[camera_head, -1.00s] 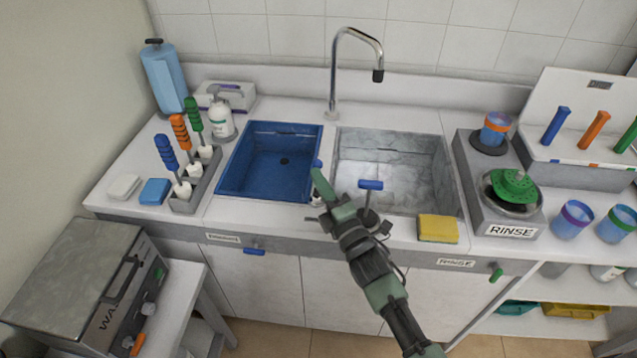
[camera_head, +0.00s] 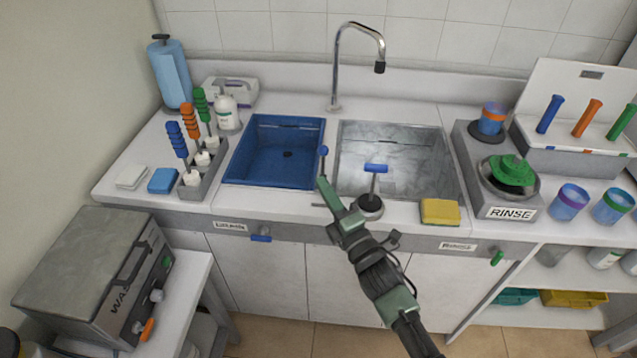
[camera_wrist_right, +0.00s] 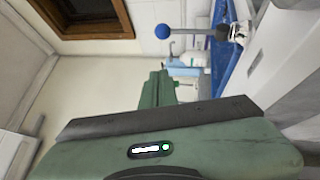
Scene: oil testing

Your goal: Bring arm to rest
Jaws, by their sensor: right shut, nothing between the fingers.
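My right gripper (camera_head: 326,190) is in front of the sink counter, near the strip between the blue basin (camera_head: 262,170) and the grey basin (camera_head: 400,165). It is shut and empty. In the right wrist view its green fingers (camera_wrist_right: 157,92) are together, apart from a lever with a blue ball knob (camera_wrist_right: 162,31). The same blue knob (camera_head: 323,150) shows just beyond the fingertips in the head view. A blue-handled tap lever (camera_head: 375,169) on a dark round base stands to the right of the fingers. My left gripper is in neither view.
A yellow sponge (camera_head: 440,212) lies on the counter's front edge. The rinse unit (camera_head: 512,213) and cups stand to the right. A grey box appliance (camera_head: 95,265) sits on a side table at lower left. The floor in front of the cabinets is clear.

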